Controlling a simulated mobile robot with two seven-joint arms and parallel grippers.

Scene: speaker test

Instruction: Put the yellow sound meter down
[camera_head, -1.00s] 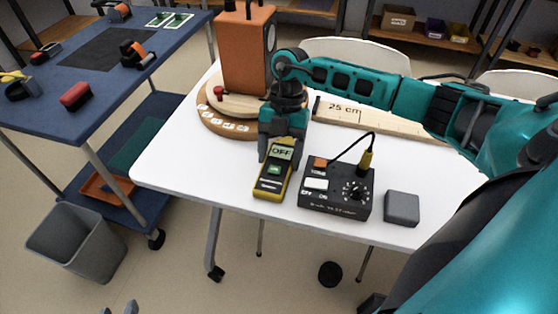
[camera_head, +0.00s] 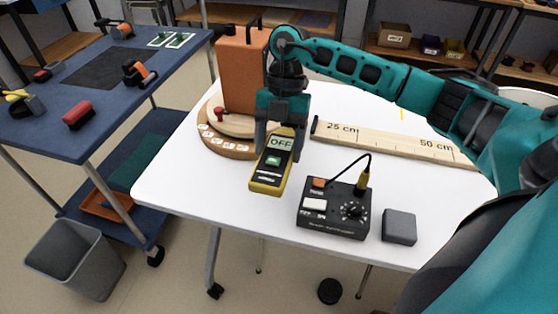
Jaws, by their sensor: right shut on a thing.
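The yellow sound meter (camera_head: 270,174) with a dark face and a screen reading OFF is over the left part of the white table (camera_head: 180,178), near the front edge. My right gripper (camera_head: 279,143) points down and is shut on the meter's upper end. The meter's lower end faces me. I cannot tell whether its underside touches the table. My left gripper is not in view.
A black control box (camera_head: 334,209) with a cable and a grey block (camera_head: 399,227) stand to the right. Behind are an orange speaker (camera_head: 241,72) on a round wooden turntable (camera_head: 228,146) and a wooden ruler (camera_head: 396,143). Table front left is clear.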

